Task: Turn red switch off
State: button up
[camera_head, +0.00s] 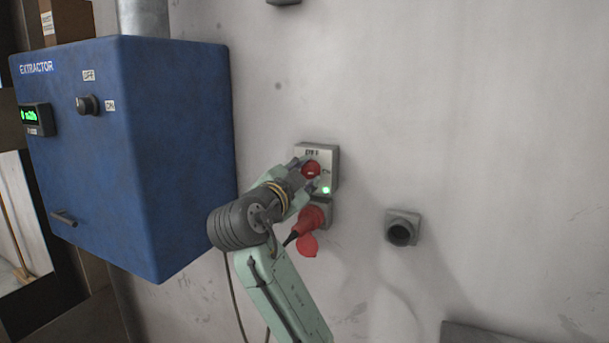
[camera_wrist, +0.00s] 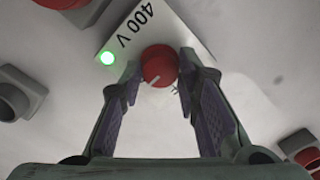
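The red switch (camera_head: 311,169) is a round knob on a pale box (camera_head: 329,153) on the wall. A green light (camera_head: 326,190) glows at the box's lower right. In the wrist view the red knob (camera_wrist: 158,65) has a white pointer mark, and the box reads "400 V" (camera_wrist: 137,25) beside the lit green light (camera_wrist: 108,58). My gripper (camera_head: 304,168) is at the knob. In the wrist view its fingers (camera_wrist: 157,75) stand apart on either side of the knob. The right finger is very near the knob; contact is unclear.
A red plug (camera_head: 308,222) with a dark cable sits in a socket just below the switch box. A grey round socket (camera_head: 402,229) is on the wall to the right. A blue extractor box (camera_head: 180,150) with a black knob stands left. The wall right of the switch is mostly clear.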

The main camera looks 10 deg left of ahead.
grip_shut()
jog(key=shift+n, duration=0.3)
jog(key=n, duration=0.7)
jog(key=n+p, duration=0.1)
jog(key=n, duration=0.4)
jog(key=shift+r+g, duration=0.15)
jog(key=shift+g, duration=0.15)
jog(key=shift+n+h+p, duration=0.3)
jog(key=shift+n+h, duration=0.1)
jog(key=shift+n, duration=1.9)
jog(key=shift+a, duration=0.1)
